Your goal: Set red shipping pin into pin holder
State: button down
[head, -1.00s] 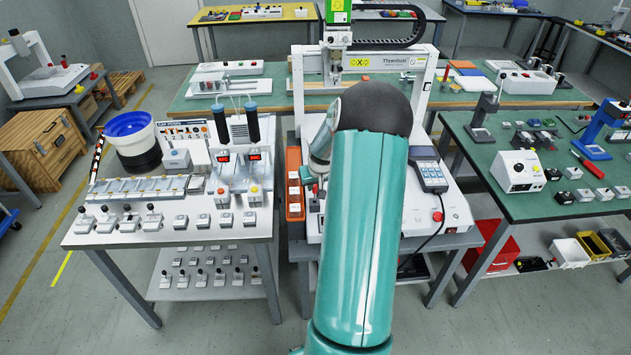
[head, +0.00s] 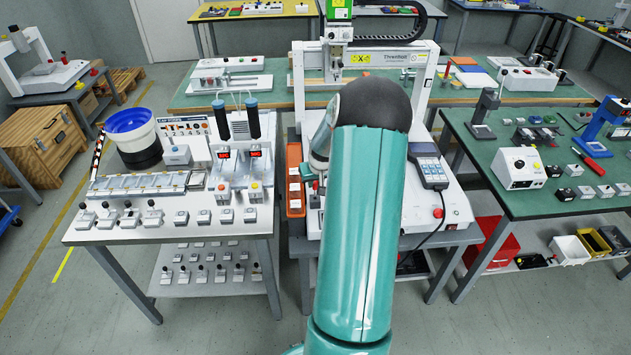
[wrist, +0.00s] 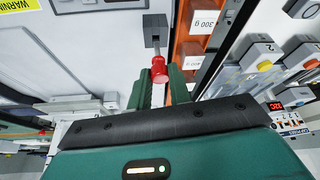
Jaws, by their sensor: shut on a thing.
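In the wrist view, the red shipping pin (wrist: 159,70) is between the two green fingers of my gripper (wrist: 157,80), which is shut on it. The pin's metal end points toward a dark grey block (wrist: 155,28), which looks like the pin holder. The metal end overlaps the block's near face; I cannot tell whether it is in a hole, touching or just short of it.
A pendant (head: 429,168) lies at the right. The left bench (head: 95,237) carries buttons and small fixtures.

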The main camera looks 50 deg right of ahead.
jog(key=shift+f, duration=2.15)
jog(key=c, duration=1.2)
grip_release()
jog(key=shift+r, duration=0.1)
jog(key=v, duration=1.3)
jog(key=shift+r, duration=0.35)
jog(key=shift+a, duration=0.1)
